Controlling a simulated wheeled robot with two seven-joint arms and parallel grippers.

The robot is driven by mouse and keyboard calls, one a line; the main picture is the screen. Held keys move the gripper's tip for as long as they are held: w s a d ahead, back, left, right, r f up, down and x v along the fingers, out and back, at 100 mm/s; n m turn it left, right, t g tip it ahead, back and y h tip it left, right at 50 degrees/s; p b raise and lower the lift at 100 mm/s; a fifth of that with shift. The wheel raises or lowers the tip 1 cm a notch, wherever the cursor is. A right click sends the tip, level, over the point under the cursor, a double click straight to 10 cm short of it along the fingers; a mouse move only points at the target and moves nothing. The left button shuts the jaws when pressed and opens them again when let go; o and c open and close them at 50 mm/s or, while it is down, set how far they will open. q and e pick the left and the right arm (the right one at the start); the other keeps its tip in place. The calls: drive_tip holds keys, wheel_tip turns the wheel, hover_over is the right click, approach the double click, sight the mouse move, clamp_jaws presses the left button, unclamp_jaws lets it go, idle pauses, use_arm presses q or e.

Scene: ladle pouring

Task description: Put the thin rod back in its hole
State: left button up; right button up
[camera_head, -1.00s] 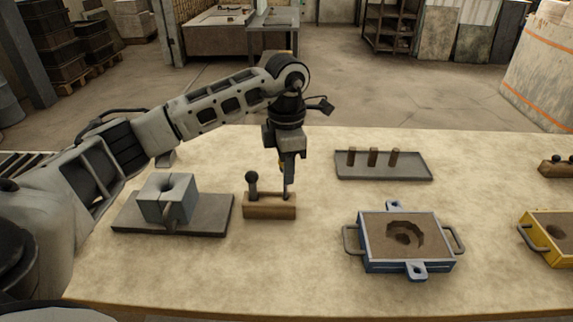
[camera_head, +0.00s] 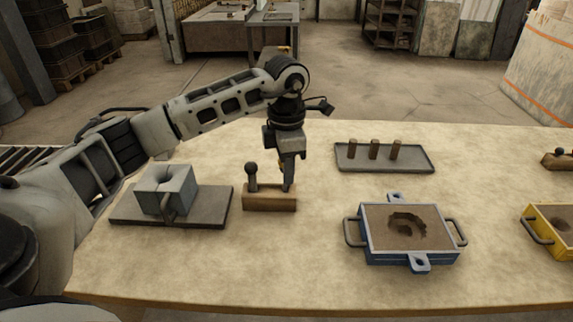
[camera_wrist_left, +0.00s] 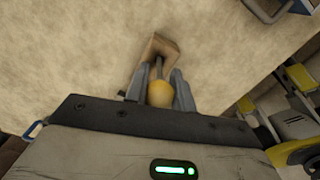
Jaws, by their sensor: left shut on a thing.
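A small wooden block (camera_head: 270,200) stands on the table and carries a dark ball-topped tool (camera_head: 252,172) in its left part. My left gripper (camera_head: 288,184) points down over the block's right end. In the left wrist view my left gripper (camera_wrist_left: 158,80) is shut on the thin rod's yellow handle (camera_wrist_left: 160,95). The rod's thin dark shaft (camera_wrist_left: 159,68) runs from the handle to the wooden block (camera_wrist_left: 162,46). The rod's lower end and the hole are hidden, so I cannot tell how deep it sits. My right gripper is out of view.
A grey two-part block (camera_head: 166,188) on a dark plate stands left of the wooden block. A tray (camera_head: 425,163) with three short pegs lies behind right. A blue sand-filled box (camera_head: 405,258) stands front right, with a yellow one (camera_head: 535,232) beyond. Bare table lies between.

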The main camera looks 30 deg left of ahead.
use_arm(q)
drive_tip(key=shift+f+b, duration=0.45)
drive_tip(key=shift+f, duration=0.25)
drive_tip(key=o, duration=1.5)
drive_tip(key=shift+r, duration=0.1)
drive_tip(key=shift+r+p, duration=1.5)
drive_tip(key=shift+r, duration=0.4)
drive_tip(key=shift+r+p, duration=0.75)
drive_tip(key=shift+r, duration=0.35)
drive_tip(key=shift+s+f, duration=0.1)
drive_tip(key=shift+s, duration=0.05)
